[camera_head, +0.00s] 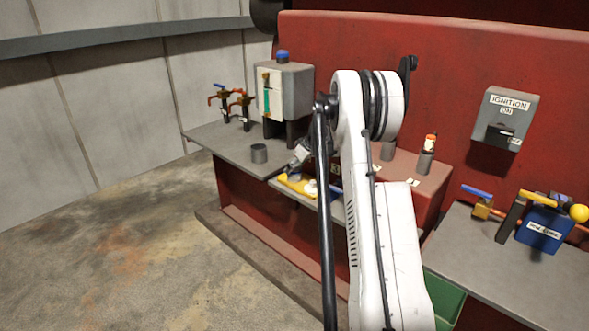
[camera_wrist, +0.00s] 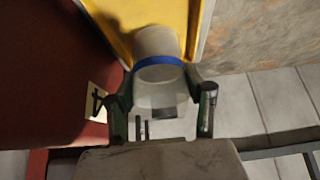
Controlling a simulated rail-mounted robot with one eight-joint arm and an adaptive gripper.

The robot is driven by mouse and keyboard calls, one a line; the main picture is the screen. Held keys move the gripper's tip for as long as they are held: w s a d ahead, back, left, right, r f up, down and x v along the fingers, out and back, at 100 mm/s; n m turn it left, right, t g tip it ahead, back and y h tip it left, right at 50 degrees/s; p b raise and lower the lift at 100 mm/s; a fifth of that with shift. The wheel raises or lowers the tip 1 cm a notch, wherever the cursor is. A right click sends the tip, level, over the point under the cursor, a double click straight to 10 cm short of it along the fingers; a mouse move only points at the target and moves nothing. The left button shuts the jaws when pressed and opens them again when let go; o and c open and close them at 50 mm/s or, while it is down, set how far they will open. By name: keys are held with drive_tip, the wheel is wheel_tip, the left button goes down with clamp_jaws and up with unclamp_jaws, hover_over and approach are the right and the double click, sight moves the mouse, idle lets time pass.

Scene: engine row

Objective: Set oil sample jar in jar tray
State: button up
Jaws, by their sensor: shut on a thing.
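The oil sample jar (camera_wrist: 160,90) is a pale, translucent jar with a blue band, in the middle of the wrist view. My gripper (camera_wrist: 163,106) is shut on it, one finger at each side. The far end of the jar points at the yellow jar tray (camera_wrist: 111,28). Whether the jar touches the tray floor I cannot tell. In the head view the yellow tray (camera_head: 288,187) lies at the bench front, left of my arm. A small whitish shape there may be the jar. My arm hides most of my gripper and part of the tray.
An ignition box (camera_head: 505,121) is on the red wall. A blue box (camera_head: 542,228) with yellow handles stands at right.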

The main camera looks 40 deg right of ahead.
drive_tip(key=shift+f, duration=0.2)
drive_tip(key=shift+f, duration=0.2)
drive_tip(key=o, duration=1.4)
drive_tip(key=shift+c, duration=0.2)
drive_tip(key=shift+r, duration=0.15)
